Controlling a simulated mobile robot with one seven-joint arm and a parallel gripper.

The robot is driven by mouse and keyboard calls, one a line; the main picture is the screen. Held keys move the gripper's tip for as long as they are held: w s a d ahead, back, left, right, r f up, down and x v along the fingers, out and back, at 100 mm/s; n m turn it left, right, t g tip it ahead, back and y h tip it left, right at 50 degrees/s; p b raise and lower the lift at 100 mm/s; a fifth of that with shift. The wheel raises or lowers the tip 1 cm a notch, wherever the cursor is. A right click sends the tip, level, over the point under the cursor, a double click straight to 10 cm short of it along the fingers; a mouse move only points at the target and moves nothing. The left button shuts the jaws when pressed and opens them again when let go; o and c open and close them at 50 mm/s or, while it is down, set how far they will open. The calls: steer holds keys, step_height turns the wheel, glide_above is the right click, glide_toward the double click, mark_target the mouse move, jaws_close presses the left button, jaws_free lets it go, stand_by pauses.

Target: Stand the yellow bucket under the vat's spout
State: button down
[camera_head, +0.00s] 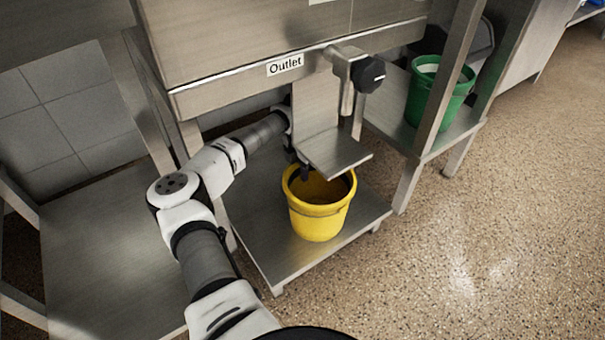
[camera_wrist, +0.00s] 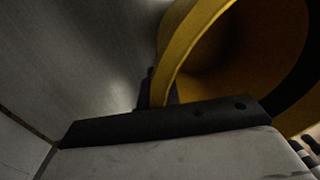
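The yellow bucket (camera_head: 319,222) stands upright on the low metal shelf, beneath a bent metal plate (camera_head: 338,155). The vat (camera_head: 235,45), labelled "Outlet", is above, with its spout (camera_head: 347,98) and black knob (camera_head: 370,74) at the front. The spout's end is above the bucket and slightly right of its middle; the plate lies between them in the view. My gripper (camera_head: 303,171) is at the bucket's back-left rim, partly hidden by the plate. In the wrist view, the fingers (camera_wrist: 158,92) are closed on either side of the bucket's rim (camera_wrist: 182,48).
The low shelf (camera_head: 262,235) has bare metal left of and in front of the bucket. A green bucket (camera_head: 430,105) stands on a shelf to the right, behind a metal leg (camera_head: 447,80). Another metal surface (camera_head: 110,255) lies left. The speckled floor (camera_head: 480,240) at right is clear.

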steer(key=shift+r, duration=0.1)
steer(key=c, duration=1.6)
jaws_free()
steer(key=r+p, duration=0.1)
steer(key=r, duration=0.1)
steer(key=r+p, duration=0.1)
steer(key=r, duration=0.2)
steer(key=r+p, duration=0.1)
steer(key=r, duration=0.1)
steer(key=shift+w+a+r, duration=0.25)
